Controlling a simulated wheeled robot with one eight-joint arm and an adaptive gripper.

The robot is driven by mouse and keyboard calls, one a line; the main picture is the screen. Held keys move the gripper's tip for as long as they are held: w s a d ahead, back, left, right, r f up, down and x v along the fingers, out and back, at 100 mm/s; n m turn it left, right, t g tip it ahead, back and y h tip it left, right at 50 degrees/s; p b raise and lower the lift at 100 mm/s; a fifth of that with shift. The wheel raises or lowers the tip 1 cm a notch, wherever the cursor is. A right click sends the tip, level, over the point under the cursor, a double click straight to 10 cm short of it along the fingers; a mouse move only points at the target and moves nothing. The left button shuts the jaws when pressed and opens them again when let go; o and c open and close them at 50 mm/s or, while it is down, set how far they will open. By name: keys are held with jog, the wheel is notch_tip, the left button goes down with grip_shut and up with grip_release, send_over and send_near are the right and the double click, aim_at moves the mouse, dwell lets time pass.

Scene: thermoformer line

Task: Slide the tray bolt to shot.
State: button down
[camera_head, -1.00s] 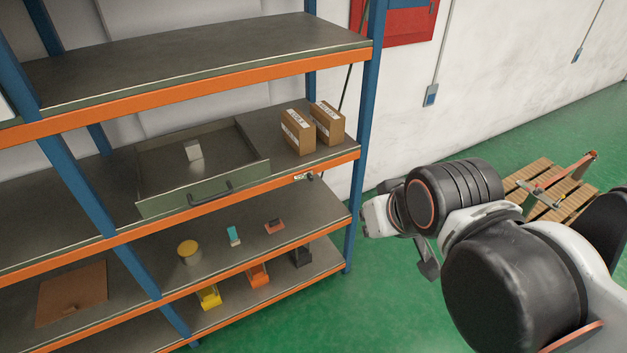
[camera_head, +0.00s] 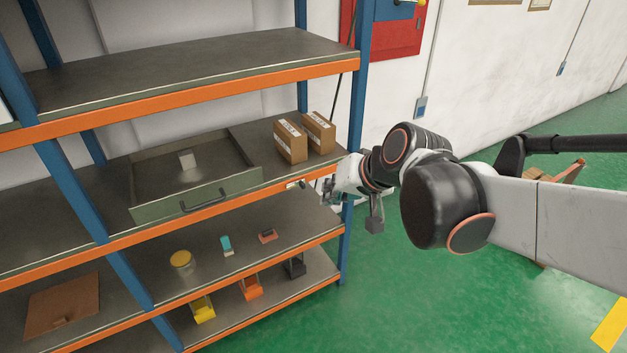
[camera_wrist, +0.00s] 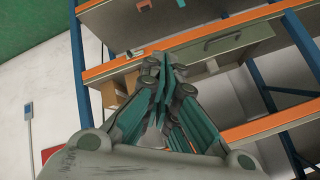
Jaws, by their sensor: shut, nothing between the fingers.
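The tray bolt (camera_head: 292,185) is a small pale fitting with a dark end on the orange shelf beam, right of the tray front. It is too small to tell its position. The tray (camera_head: 165,207) is a grey-green drawer with a dark handle (camera_head: 204,200); it holds a small pale block (camera_head: 187,160). The wrist view shows the tray front (camera_wrist: 240,42) and the bolt area (camera_wrist: 137,53) on the beam, just beyond the fingers. My gripper (camera_head: 328,190) is shut and empty, a little right of the bolt and apart from it, near the blue upright.
Two cardboard boxes (camera_head: 291,142) stand on the shelf right of the tray. The blue upright (camera_head: 357,95) is close behind my gripper. The shelf below holds a yellow-lidded tin (camera_head: 181,260) and small items.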

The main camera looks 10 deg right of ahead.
aim_at(302, 184)
jog(key=w+d+f+m+t+y+b, duration=0.15)
jog(key=w+f, duration=0.35)
jog(key=w, duration=0.5)
jog(key=w+d+f+m+t+y+b, duration=0.1)
jog(key=w+d+f+m+t+y, duration=0.2)
jog(key=w, duration=0.8)
jog(key=w+d+f+m+t+b, duration=0.1)
jog(key=w+d+f+m, duration=0.15)
jog(key=f, duration=0.35)
jog(key=w+d+f+m+t+y, duration=0.1)
jog(key=w+d+f, duration=0.1)
jog(key=d+f, duration=0.3)
jog(key=w+d+f+m+t+b, duration=0.1)
jog(key=w+d+f, duration=0.1)
jog(key=f, duration=0.5)
jog(key=b+x, duration=0.3)
jog(key=x, duration=0.6)
jog(key=shift+f, duration=0.15)
jog(key=a+b, duration=0.1)
jog(key=a, duration=0.2)
jog(key=shift+s+a, duration=0.1)
jog(key=shift+s, duration=0.1)
jog(key=shift+s+a+b, duration=0.15)
jog(key=shift+a+b, duration=0.2)
jog(key=shift+a, duration=0.15)
